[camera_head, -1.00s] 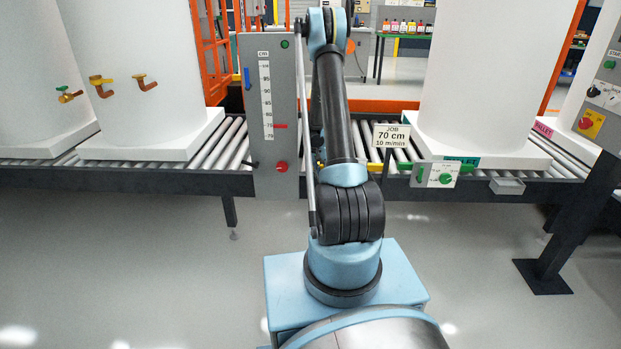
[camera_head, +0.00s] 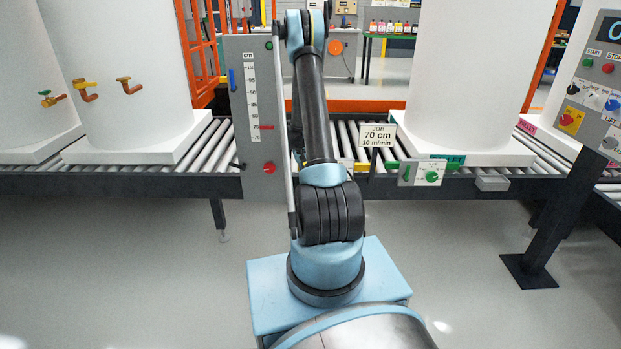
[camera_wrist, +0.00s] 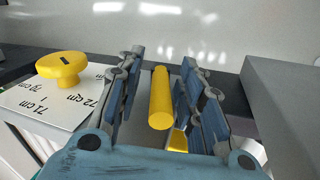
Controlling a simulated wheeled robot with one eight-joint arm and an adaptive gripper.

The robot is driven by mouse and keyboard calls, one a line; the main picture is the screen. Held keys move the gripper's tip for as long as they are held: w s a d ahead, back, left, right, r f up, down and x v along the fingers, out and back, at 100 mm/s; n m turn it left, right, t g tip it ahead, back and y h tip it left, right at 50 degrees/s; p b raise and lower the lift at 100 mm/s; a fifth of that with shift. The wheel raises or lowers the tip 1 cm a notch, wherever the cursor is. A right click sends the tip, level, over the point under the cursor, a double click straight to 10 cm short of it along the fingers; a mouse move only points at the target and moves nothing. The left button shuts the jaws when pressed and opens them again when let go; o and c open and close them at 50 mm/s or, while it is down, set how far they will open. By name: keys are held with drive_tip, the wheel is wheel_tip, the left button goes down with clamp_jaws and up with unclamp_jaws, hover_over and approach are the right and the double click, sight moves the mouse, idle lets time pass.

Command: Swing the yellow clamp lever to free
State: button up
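The yellow clamp lever (camera_wrist: 160,98) shows in the wrist view as a round yellow bar between the two fingers of my gripper (camera_wrist: 160,85). The fingers stand on either side of it and are open, with narrow gaps visible. Contact with the lever is not seen. A small yellow piece (camera_wrist: 178,140) lies below the bar by the right finger. In the head view my arm covers the gripper, and only a bit of yellow (camera_head: 362,167) shows beside it.
A yellow knob (camera_wrist: 62,68) stands on a white plate marked in cm, left of the fingers. A grey scale panel (camera_head: 255,120) is left of my arm. A 70 cm job sign (camera_head: 378,136) and white tanks stand along the roller conveyor (camera_head: 205,145). A grey box (camera_wrist: 280,105) is right.

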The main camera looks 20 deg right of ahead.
wheel_tip(320, 180, up, 10)
drive_tip(key=shift+f, duration=0.1)
idle(0.4)
drive_tip(key=shift+c, duration=0.6)
